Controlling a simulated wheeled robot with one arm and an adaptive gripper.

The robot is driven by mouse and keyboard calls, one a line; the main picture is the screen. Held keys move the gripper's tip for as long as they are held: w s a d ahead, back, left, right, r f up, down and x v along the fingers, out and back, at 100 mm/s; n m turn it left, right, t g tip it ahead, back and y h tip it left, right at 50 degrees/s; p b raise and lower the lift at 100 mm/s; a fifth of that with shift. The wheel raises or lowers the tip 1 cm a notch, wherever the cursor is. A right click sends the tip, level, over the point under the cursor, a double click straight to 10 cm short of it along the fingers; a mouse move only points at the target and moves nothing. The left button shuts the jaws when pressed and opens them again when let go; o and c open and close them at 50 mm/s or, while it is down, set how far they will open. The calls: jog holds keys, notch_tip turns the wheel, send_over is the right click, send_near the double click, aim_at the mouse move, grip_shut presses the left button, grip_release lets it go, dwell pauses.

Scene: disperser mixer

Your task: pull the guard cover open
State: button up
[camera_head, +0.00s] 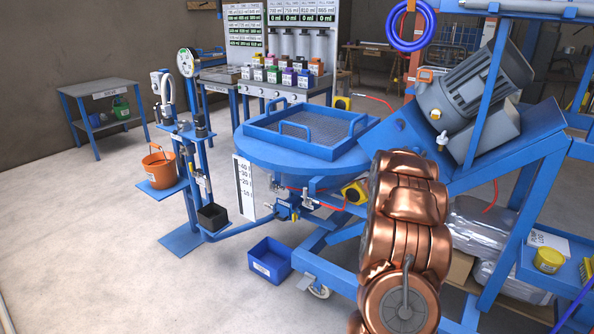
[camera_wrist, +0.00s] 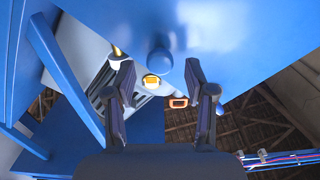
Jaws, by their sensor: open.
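A blue sloped housing (camera_head: 510,150) with a grey finned motor (camera_head: 470,90) stands at the right in the head view. Its lower front carries a round blue knob (camera_head: 398,125). I take this blue panel to be the guard cover, but cannot tell for certain. In the wrist view a wide blue panel (camera_wrist: 230,40) fills the top, with a round blue knob (camera_wrist: 159,62) on it. My gripper (camera_wrist: 160,66) is open, its two dark fingers apart on either side of the knob in the picture. I cannot tell the gap in depth. The head view hides the gripper behind my copper arm.
A blue round table (camera_head: 260,155) with a square mesh-bottomed tray (camera_head: 350,128) stands left of my arm. A blue bin (camera_head: 270,262) lies on the floor. A yellow piece (camera_wrist: 151,80) sits by the knob. The floor at left is mostly clear.

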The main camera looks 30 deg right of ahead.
jog(key=w+a+r+n+t+y+p, duration=0.1)
jog(key=a+y, duration=0.3)
jog(key=a, duration=1)
jog(key=w+a+r+n+t+y+p, duration=0.1)
jog(key=w+a+n+y+p, duration=0.2)
jog(key=a, duration=1.1)
jog(key=w+a+r+n+t+y+p, duration=0.1)
jog(key=a+y, duration=0.5)
jog(key=a, duration=0.8)
jog(key=shift+w+a+r+n+t+p, duration=0.15)
jog(key=shift+w+r+n+t+p, duration=0.25)
jog(key=shift+w+n+p, duration=0.85)
jog(key=shift+s+n+b, duration=0.25)
jog(key=shift+s+b, duration=0.05)
jog(key=shift+s, duration=0.1)
